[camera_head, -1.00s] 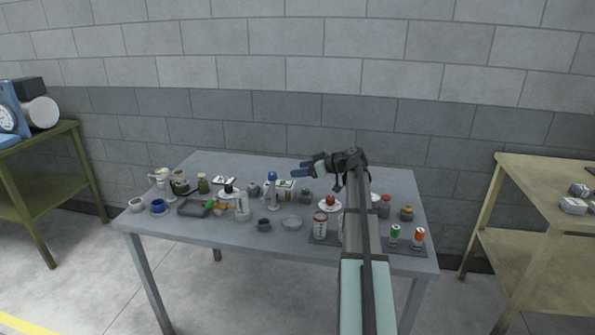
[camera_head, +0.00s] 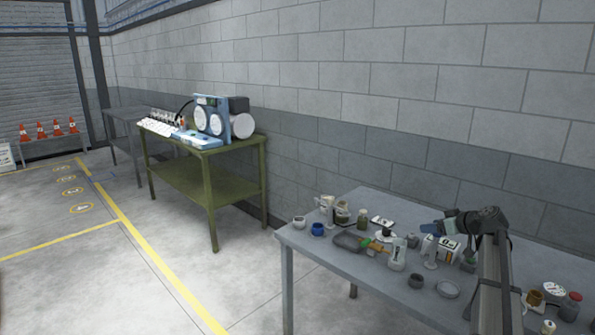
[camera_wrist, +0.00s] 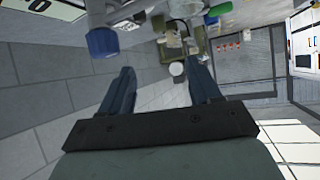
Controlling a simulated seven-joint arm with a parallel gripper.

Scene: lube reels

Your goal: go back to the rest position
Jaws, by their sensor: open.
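My gripper (camera_head: 428,230) is held above the grey-blue table (camera_head: 322,257), over its back part, pointing left in the head view. In the wrist view its two dark blue fingers (camera_wrist: 158,90) stand wide apart with nothing between them. The arm comes in from the lower right of the head view. Beyond the fingers, the wrist view shows a blue-capped item (camera_wrist: 102,41) and other tabletop items, seen at a steep tilt.
The table holds several small items: a blue cup (camera_head: 317,229), a dark tray (camera_head: 349,242), a white bottle (camera_head: 397,254) and a grey dish (camera_head: 448,289). A green bench (camera_head: 208,186) with blue equipment stands further left. A block wall runs behind; open floor lies left.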

